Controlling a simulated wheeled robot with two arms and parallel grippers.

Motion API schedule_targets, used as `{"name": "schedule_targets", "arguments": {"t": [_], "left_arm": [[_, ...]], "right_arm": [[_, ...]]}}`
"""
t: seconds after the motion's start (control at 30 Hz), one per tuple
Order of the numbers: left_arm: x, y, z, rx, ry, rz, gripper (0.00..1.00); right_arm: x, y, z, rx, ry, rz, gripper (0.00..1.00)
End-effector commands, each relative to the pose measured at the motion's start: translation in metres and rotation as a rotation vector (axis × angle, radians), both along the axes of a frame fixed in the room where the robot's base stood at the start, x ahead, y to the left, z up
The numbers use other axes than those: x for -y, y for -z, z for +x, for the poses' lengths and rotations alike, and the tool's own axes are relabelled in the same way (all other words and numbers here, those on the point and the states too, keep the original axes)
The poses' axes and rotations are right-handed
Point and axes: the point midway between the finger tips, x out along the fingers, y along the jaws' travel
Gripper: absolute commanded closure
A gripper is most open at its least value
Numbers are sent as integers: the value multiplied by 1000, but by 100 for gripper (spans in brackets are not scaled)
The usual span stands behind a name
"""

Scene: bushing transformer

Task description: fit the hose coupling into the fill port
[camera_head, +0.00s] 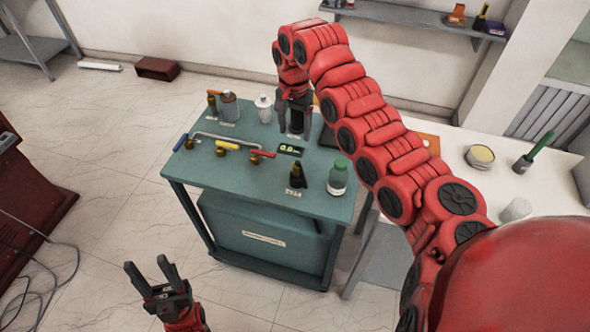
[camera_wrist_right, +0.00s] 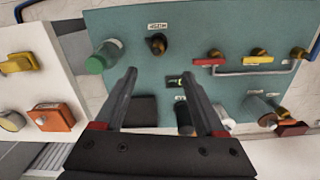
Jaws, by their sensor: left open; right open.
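A black and brass fitting (camera_head: 297,176), perhaps the hose coupling, stands behind a small label near the front of the teal cart top (camera_head: 215,172). It also shows in the right wrist view (camera_wrist_right: 157,44). A similar dark and brass fitting (camera_head: 212,104) stands at the back left. I cannot tell for sure which part is the fill port. My right gripper (camera_head: 294,128) is open and empty above the cart's back half, in front of a dark cylinder (camera_wrist_right: 183,117). My left gripper (camera_head: 146,266) is open and empty in front of the cart, over the floor.
A pipe with blue, yellow (camera_head: 228,145) and red valve handles lies along the cart's left. A green-capped bottle (camera_head: 338,178), a small display (camera_head: 290,150), a grey cylinder (camera_head: 229,106) and a white canister (camera_head: 263,109) share the top. A white table (camera_head: 455,190) adjoins at right.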

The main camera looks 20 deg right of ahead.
Motion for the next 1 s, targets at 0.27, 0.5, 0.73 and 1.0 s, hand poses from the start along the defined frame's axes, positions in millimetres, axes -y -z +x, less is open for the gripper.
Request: {"name": "schedule_targets", "arguments": {"t": [0.27,0.5,0.73,1.0], "left_arm": [[0,-6,0,0,0,0,50],[0,-6,0,0,0,0,50],[0,-1,0,0,0,0,50],[0,-2,0,0,0,0,50]], "right_arm": [[-2,40,0,0,-1,9,28],[-4,86,0,2,-3,8,28],[-1,115,1,4,-1,3,28],[2,129,0,3,-1,4,28]]}}
